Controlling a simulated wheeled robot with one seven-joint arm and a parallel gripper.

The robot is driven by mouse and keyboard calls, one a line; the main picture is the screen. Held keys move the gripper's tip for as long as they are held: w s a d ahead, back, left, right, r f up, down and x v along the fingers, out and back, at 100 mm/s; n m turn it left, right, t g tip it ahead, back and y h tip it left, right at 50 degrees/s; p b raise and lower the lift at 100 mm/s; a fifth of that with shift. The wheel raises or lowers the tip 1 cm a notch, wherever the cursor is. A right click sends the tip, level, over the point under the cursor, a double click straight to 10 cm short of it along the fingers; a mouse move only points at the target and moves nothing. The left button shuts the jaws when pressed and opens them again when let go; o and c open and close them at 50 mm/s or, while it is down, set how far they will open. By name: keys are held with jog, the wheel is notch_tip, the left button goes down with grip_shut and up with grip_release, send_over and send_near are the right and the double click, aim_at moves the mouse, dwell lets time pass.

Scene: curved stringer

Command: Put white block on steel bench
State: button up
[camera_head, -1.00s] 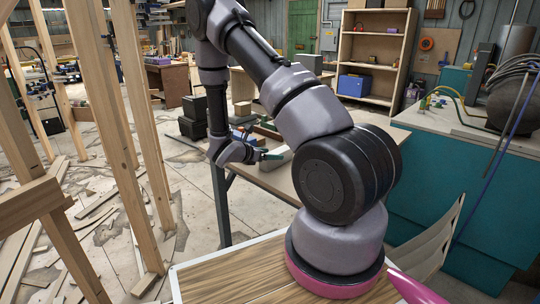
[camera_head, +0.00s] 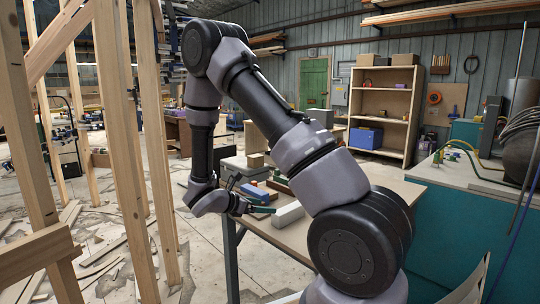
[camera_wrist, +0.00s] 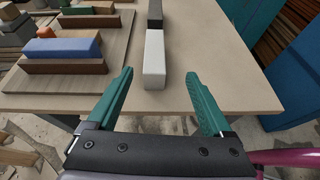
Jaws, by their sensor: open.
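The white block (camera_wrist: 154,58) lies lengthwise on a tan-topped bench, its near end close to the front edge in the wrist view. It also shows in the head view (camera_head: 288,214). My gripper (camera_wrist: 160,82) is open, with one green finger on each side of the block's near end and gaps between. I cannot tell whether the fingers are at the block's height. In the head view my gripper (camera_head: 254,209) is at the bench's left front edge. The bench top (camera_wrist: 220,75) is tan; I cannot tell whether this is the steel bench.
A dark block (camera_wrist: 155,12) lies behind the white block. Wooden posts (camera_head: 120,150) stand at left. A teal cabinet (camera_head: 465,220) stands at right.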

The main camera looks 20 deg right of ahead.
jog(key=s+d+r+m+g+y, duration=0.2)
jog(key=s+r+m+g+y, duration=0.3)
jog(key=s+r+m, duration=0.75)
jog(key=s+a+r+m+t+y, duration=0.4)
jog(key=r+m+y, duration=0.1)
jog(key=r, duration=0.4)
jog(key=s+a+r+m+t+y, duration=0.3)
jog(key=s+r+m+t+y, duration=0.1)
jog(key=r+m, duration=0.3)
notch_tip(320, 180, up, 3)
jog(key=shift+s+a+f+m+y, duration=0.2)
jog(key=shift+s+a+m+y, duration=0.2)
jog(key=shift+s, duration=0.35)
jog(key=shift+d, duration=0.1)
